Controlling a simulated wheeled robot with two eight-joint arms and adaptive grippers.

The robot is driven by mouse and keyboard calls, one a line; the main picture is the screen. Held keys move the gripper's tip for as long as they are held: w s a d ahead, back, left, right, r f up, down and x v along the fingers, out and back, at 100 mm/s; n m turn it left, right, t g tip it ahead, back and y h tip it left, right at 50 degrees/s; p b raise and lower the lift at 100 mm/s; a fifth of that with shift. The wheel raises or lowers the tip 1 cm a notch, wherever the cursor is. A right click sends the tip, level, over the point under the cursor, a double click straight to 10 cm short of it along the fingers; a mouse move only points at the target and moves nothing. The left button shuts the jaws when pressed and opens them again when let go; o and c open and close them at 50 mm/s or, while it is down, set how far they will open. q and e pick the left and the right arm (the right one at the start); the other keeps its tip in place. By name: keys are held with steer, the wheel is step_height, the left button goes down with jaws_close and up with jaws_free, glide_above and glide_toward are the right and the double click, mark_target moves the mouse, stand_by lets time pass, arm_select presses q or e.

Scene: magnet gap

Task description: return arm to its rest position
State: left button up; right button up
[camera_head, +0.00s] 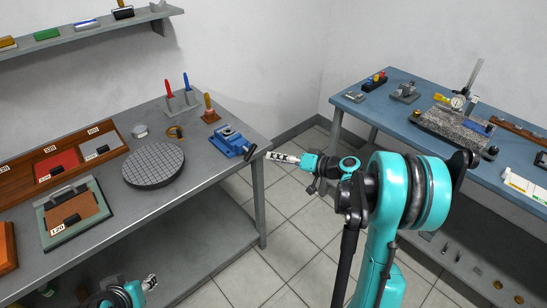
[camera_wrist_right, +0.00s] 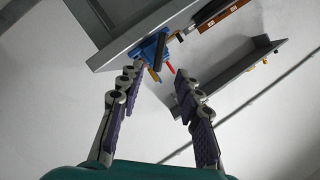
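My right arm reaches from the lower right of the head view toward the left bench. Its gripper (camera_head: 281,158) is past the bench's right end, close to the blue vise (camera_head: 231,140). In the right wrist view the right gripper (camera_wrist_right: 156,76) is open, with its fingers well apart and nothing between them. The blue vise (camera_wrist_right: 149,46) with its dark bar shows beyond the fingertips. My left gripper (camera_head: 148,283) is low at the bottom left, by the bench's front edge; its finger opening cannot be made out.
The left grey bench (camera_head: 200,181) bears a round dark plate (camera_head: 153,165), a green-framed tray (camera_head: 47,233) and a wooden tray (camera_head: 15,178). The right blue bench (camera_head: 377,110) bears a granite block (camera_head: 447,127) with a dial gauge. Tiled floor (camera_head: 290,246) lies open between the benches.

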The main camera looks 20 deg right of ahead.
stand_by(0.3)
steer(key=s+a+r+g+h, duration=0.2)
steer(key=s+a+g+h, duration=0.15)
steer(key=s+a, duration=0.65)
steer(key=s+f+n+g+h, duration=0.1)
steer(key=s+h, duration=0.4)
steer(key=s, duration=1.2)
steer(key=shift+f+n, duration=0.45)
steer(key=shift+n, duration=0.25)
